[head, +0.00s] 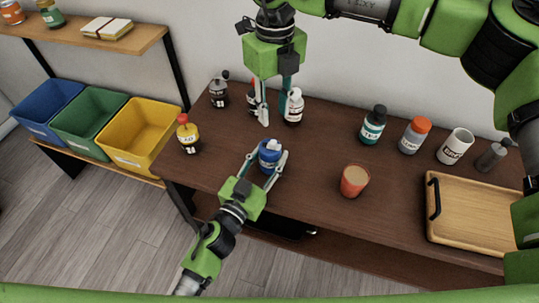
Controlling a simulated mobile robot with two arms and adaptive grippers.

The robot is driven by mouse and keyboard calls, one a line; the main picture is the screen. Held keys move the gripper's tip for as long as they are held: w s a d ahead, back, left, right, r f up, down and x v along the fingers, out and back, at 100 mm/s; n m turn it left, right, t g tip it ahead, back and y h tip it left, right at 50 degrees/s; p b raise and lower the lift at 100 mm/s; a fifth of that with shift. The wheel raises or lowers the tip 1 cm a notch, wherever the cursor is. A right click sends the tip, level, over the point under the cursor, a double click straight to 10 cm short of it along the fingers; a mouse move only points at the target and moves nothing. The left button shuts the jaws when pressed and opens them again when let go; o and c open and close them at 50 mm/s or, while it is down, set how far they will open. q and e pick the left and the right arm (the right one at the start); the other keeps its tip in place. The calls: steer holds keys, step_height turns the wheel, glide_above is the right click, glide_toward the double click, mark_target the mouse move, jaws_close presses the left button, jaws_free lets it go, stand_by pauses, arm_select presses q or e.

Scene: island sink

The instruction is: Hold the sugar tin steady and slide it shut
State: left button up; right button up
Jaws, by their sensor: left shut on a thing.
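The sugar tin appears to be the small blue tin (269,156) with a white piece on top, standing near the front edge of the brown table; its label is too small to read. My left gripper (268,160) reaches up from below and is shut on the blue tin, a finger on each side. My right gripper (274,115) hangs pointing down from the top, behind the tin and apart from it. Its fingers look spread, with nothing seen between them.
A white bottle (293,107) stands close beside my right gripper; a dark bottle (219,93) and a yellow bottle (188,137) stand left. An orange cup (354,181), teal bottle (372,126), orange-capped jar (414,136), white mug (454,146) and wooden tray (470,241) are right.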

mark_target(273, 142)
steer(key=shift+o, duration=0.2)
step_height(273, 142, down, 10)
steer(key=n, duration=0.7)
steer(key=shift+r, duration=0.1)
stand_by(0.5)
jaws_close()
